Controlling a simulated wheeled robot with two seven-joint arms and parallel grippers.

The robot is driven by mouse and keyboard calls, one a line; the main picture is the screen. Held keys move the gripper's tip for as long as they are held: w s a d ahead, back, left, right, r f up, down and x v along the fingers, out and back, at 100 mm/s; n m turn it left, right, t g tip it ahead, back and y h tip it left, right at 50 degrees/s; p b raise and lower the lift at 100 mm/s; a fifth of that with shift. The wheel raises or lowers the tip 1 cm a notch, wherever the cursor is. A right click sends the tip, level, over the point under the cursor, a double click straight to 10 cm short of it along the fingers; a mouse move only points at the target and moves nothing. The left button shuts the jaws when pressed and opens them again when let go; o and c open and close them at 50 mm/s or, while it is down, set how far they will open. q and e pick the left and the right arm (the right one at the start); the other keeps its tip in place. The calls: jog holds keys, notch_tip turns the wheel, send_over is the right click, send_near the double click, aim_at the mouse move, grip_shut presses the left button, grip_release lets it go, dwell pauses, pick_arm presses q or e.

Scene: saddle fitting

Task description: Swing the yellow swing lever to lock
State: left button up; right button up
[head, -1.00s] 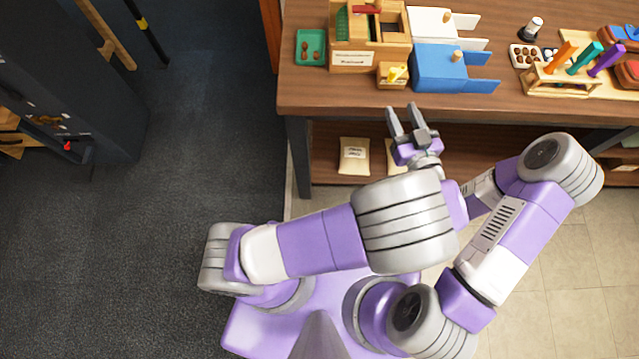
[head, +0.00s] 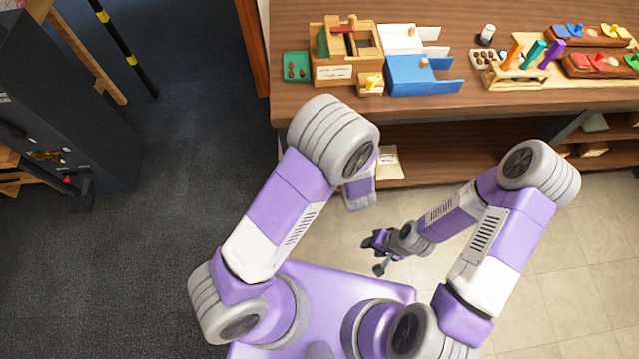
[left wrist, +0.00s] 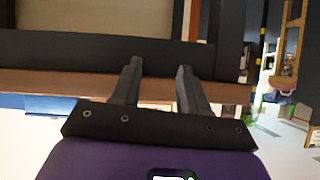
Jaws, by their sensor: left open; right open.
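A small yellow lever-like piece (head: 374,80) stands on a little wooden block at the front of the table. Another yellow piece (head: 610,30) sits on a dark red-brown board at the far right; I cannot tell for certain which is the swing lever. My right gripper (head: 377,256) is open and empty over the floor, short of the table. My left gripper (left wrist: 159,68) is open and empty in the left wrist view, its fingers in front of a brown board edge and a dark beam. In the head view it is hidden.
The wooden table (head: 420,106) carries a wooden box (head: 336,73), a green tray (head: 297,65), a blue block (head: 410,75) and a rack (head: 520,76) with coloured pegs. A lower shelf (head: 450,155) lies beneath. A dark cabinet (head: 60,110) stands at left.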

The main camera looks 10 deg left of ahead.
pick_arm(q)
jog(key=s+a+f+g+h+p, duration=0.4)
jog(key=s+f+g, duration=0.1)
jog(key=s+f, duration=0.2)
jog(key=shift+s+a+g, duration=0.25)
jog(key=shift+s+g, duration=0.05)
jog(key=shift+s, duration=0.45)
jog(key=shift+f, duration=0.1)
